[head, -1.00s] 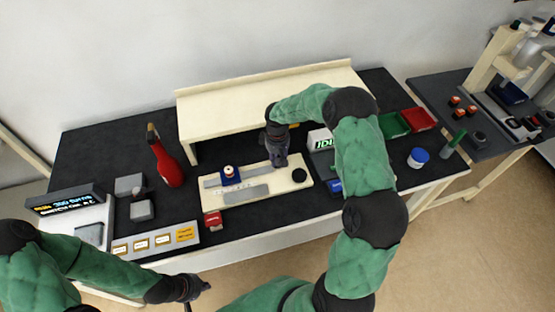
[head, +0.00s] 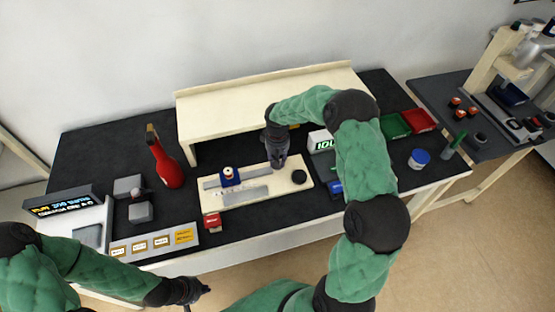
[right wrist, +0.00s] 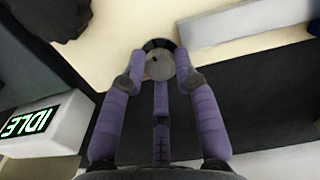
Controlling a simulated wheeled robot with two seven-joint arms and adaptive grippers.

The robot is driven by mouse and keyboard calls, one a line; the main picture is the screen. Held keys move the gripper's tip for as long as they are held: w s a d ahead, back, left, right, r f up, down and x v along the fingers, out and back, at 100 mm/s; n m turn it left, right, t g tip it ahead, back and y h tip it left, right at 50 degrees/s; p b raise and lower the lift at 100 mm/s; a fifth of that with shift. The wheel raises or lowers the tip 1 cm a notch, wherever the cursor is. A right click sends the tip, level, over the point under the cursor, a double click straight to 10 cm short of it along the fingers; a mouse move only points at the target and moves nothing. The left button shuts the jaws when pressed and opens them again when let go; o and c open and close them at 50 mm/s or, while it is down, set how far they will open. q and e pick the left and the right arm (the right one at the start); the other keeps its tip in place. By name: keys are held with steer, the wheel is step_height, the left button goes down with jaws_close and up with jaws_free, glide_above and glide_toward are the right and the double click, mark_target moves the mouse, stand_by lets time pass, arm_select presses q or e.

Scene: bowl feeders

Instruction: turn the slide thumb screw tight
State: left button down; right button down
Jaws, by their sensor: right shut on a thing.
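A cream board (head: 206,203) on the table carries a grey rail with a scale, and a blue slide block (head: 228,179) with a white round top. I cannot tell for sure which part is the slide thumb screw. My right gripper (head: 279,162) points down over the right half of the board, apart from the blue block. In the right wrist view its fingers are shut on a small grey round part (right wrist: 160,66) with a dark rim behind it. My left gripper (head: 196,290) is off the table's front edge; its jaws are too small to read.
A black round piece (head: 298,177) lies on the board's right end. The display box reading IDLE (right wrist: 40,125) stands beside the right gripper. A cream shelf (head: 260,100) stands behind. A red bottle (head: 165,167), a red block (head: 212,221) and green and red bins (head: 394,126) are around.

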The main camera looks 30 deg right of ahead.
steer(key=c, duration=0.9)
jaws_free()
steer(key=shift+c, duration=0.2)
step_height(320, 180, up, 12)
